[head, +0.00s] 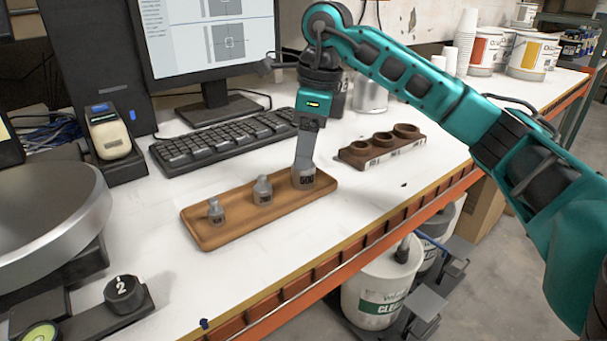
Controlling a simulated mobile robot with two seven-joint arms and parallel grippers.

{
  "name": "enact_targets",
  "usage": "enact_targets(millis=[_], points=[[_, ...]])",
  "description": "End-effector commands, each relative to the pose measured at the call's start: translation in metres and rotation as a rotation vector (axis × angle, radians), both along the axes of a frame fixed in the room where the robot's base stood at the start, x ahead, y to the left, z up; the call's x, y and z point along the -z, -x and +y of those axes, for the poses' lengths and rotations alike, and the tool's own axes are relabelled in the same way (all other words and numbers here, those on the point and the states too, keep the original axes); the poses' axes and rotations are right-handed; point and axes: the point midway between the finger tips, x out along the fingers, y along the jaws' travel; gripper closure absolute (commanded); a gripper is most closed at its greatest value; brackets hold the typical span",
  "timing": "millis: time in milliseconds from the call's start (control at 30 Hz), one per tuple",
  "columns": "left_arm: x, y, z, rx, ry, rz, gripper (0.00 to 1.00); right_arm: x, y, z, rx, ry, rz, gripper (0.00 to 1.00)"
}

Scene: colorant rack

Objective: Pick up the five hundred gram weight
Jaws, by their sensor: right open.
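The five hundred gram weight (303,179) is a grey metal cylinder marked 500. It stands upright at the right end of a brown wooden tray (218,239). Two smaller weights stand in the same tray: a middle one (263,190) and the smallest (216,211) at the left. My right gripper (305,164) points down directly over the large weight, with its fingers at the weight's top. The fingers overlap the knob, which is hidden, and the gripper is open. I cannot tell whether the fingers touch the weight. My left gripper is not in view.
A keyboard (222,142) and monitor (210,45) stand behind the tray. A brown holder with several round openings (382,148) is to its right. A large round metal pan (45,220) is at the left. The white tabletop in front of the tray is clear up to its edge.

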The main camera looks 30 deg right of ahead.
Motion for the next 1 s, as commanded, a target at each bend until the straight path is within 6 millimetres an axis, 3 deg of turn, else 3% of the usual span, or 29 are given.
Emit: enact_targets(millis=[300, 533, 1000], points=[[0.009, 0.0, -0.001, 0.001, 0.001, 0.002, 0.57, 0.044, -0.006, 0.004, -0.001, 0.0, 0.003, 0.43], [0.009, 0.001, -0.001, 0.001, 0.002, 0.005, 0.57, 0.045, -0.007, 0.004, -0.001, 0.0, 0.001, 0.43], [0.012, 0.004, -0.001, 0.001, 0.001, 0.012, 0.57, 0.045, -0.006, 0.004, -0.001, 0.0, 0.001, 0.88]])
